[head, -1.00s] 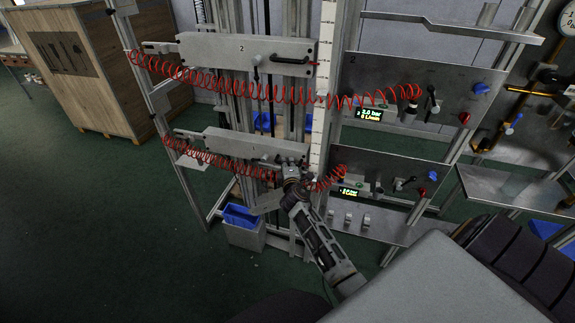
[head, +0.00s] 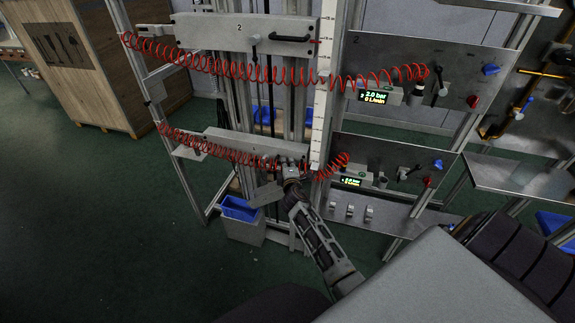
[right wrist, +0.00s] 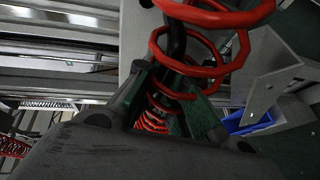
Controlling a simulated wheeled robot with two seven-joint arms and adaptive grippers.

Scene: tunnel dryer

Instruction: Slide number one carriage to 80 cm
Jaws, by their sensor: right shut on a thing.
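The number one carriage (head: 240,146) is the lower grey horizontal bar on the upright rails in the head view; its own number is not readable. A white vertical scale (head: 322,110) stands at its right end; its figures are too small to read. My right gripper (head: 291,172) is at the right part of this carriage. In the right wrist view my fingers (right wrist: 168,95) are shut around a black handle (right wrist: 177,42), partly hidden by red coils. My left gripper is not in view.
The carriage marked 2 (head: 205,33) sits higher on the same rails. Red coiled hoses (head: 215,150) run along both carriages to panels (head: 395,160) on the right. A blue bin (head: 240,208) stands below. A wooden crate (head: 95,75) is at the left.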

